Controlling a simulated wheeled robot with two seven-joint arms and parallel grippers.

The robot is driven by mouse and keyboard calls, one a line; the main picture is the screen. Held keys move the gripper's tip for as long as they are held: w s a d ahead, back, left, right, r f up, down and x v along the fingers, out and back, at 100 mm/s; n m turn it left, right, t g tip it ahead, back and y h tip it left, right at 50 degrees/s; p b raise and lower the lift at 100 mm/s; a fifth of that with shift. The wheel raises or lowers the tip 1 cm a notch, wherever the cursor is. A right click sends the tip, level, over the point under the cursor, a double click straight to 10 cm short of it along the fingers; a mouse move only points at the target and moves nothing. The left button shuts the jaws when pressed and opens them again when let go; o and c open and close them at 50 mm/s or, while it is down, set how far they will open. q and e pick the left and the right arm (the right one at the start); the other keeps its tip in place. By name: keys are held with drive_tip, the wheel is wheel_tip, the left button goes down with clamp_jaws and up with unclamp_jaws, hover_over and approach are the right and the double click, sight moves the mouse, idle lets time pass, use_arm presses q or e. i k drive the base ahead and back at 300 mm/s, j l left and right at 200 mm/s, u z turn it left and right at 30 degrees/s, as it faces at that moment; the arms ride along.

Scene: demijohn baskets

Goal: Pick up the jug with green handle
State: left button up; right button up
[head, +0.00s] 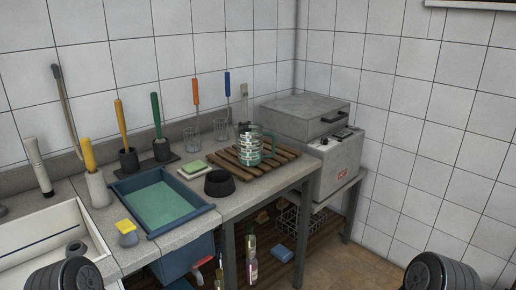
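The jug with the green handle (249,147) stands upright on a slatted wooden rack (284,157) towards the back of the counter. Its body looks clear with a pale green pattern, and its green handle is on the right side, facing the grey boxes. Neither of my grippers shows in the head view. Only dark rounded parts of my arms show at the bottom left and bottom right corners, well apart from the jug.
A black bowl (219,183) and a sponge on a dish (194,169) sit left of the rack. Glasses (221,129) and upright brushes stand behind. Grey metal boxes (341,160) stand right. A blue basin (125,186) is left; bottles (252,262) are below.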

sight(249, 137)
drive_tip(key=z, duration=1.6)
drive_tip(key=i+j, duration=0.1)
drive_tip(key=j, duration=0.35)
drive_tip(key=i+j, duration=0.1)
drive_tip(key=j, duration=0.3)
drive_tip(key=i+j, duration=0.1)
drive_tip(key=j, duration=0.35)
